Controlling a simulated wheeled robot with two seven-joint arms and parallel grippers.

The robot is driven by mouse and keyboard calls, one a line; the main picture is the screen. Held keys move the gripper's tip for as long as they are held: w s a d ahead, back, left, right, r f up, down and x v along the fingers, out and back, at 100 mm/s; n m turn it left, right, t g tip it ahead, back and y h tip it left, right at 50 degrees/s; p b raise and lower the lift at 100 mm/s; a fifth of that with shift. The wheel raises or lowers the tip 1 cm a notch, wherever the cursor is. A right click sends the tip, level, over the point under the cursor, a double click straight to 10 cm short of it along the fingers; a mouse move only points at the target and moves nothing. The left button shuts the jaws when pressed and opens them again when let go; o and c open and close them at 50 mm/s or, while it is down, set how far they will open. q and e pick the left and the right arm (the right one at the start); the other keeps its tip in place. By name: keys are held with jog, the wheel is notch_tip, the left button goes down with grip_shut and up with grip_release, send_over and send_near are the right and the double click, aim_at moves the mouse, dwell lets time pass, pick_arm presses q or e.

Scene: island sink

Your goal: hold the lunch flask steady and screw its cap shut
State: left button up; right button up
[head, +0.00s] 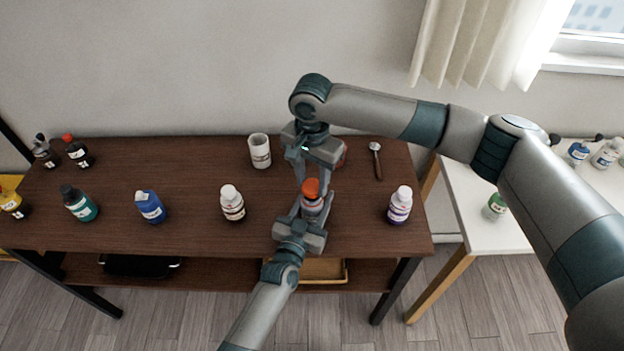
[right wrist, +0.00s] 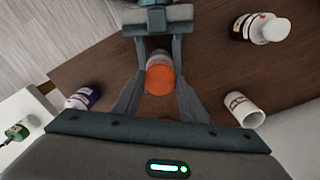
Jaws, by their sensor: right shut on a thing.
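The lunch flask (head: 313,206) stands upright near the front of the dark brown table, with its orange cap (head: 311,187) on top. The cap also shows from above in the right wrist view (right wrist: 160,80). My left gripper (head: 313,208) reaches in from the front, shut on the flask's body with one finger on each side. My right gripper (head: 312,188) comes down from above and is shut on the cap. The fingers partly hide the flask, and the seam between cap and body cannot be made out.
A white-capped bottle (head: 232,203) stands left, a purple-labelled bottle (head: 399,205) right. A red thing (head: 341,158) is mostly hidden behind my right gripper. Blue (head: 150,207) and teal (head: 80,204) bottles stand farther left.

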aim_at(312, 186)
jog(key=shift+f, duration=0.15)
jog(key=shift+f, duration=0.75)
jog(key=shift+f, duration=0.6)
dwell(0.5)
jog(key=m, duration=0.5)
jog(key=shift+a, duration=0.1)
jog(key=m, duration=0.3)
jog(key=shift+m, duration=0.4)
jog(key=m, duration=0.5)
jog(key=shift+m, duration=1.2)
